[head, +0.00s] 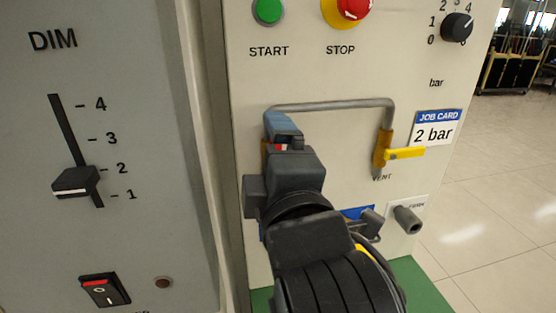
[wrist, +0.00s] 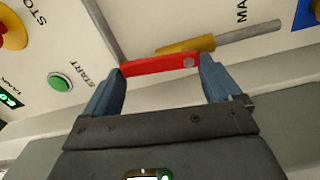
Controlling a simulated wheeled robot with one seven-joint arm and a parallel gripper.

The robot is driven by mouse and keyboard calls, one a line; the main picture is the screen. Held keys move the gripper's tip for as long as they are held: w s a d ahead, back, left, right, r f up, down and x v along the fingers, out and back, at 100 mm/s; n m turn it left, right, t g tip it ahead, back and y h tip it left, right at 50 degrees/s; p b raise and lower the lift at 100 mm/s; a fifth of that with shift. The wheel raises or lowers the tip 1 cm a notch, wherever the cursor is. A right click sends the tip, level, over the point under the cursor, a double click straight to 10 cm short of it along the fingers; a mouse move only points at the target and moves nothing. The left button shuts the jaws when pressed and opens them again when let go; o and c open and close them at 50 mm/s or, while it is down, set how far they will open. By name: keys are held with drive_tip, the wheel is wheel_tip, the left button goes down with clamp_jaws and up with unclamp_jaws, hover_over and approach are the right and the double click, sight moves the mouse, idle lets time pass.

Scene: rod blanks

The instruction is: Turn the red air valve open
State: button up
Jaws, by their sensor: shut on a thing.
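The red air valve handle (wrist: 155,65) lies between the two blue fingertips of my gripper (wrist: 163,72) in the wrist view. My gripper is shut on it, with one finger at each end of the handle. The handle runs roughly parallel to the yellow valve body (wrist: 187,46) behind it, on a grey pipe (wrist: 250,33). In the head view my gripper (head: 283,130) reaches up to the left end of the bent pipe (head: 330,105). A small bit of red (head: 281,147) shows there; the arm hides most of the valve.
Green start (head: 268,10) and red stop (head: 354,7) buttons are above. A grey cabinet (head: 130,220) with a DIM slider stands left. Floor is open at right.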

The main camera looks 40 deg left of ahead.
drive_tip(key=shift+s+a+f+n, duration=0.1)
drive_tip(key=shift+s+f+n, duration=0.1)
drive_tip(key=shift+n, duration=0.5)
drive_tip(key=o, duration=1.2)
drive_tip(key=shift+r, duration=0.1)
drive_tip(key=b+v, duration=0.1)
drive_tip(key=v, duration=0.6)
drive_tip(key=shift+s+d+b, duration=0.25)
drive_tip(key=shift+b, duration=0.1)
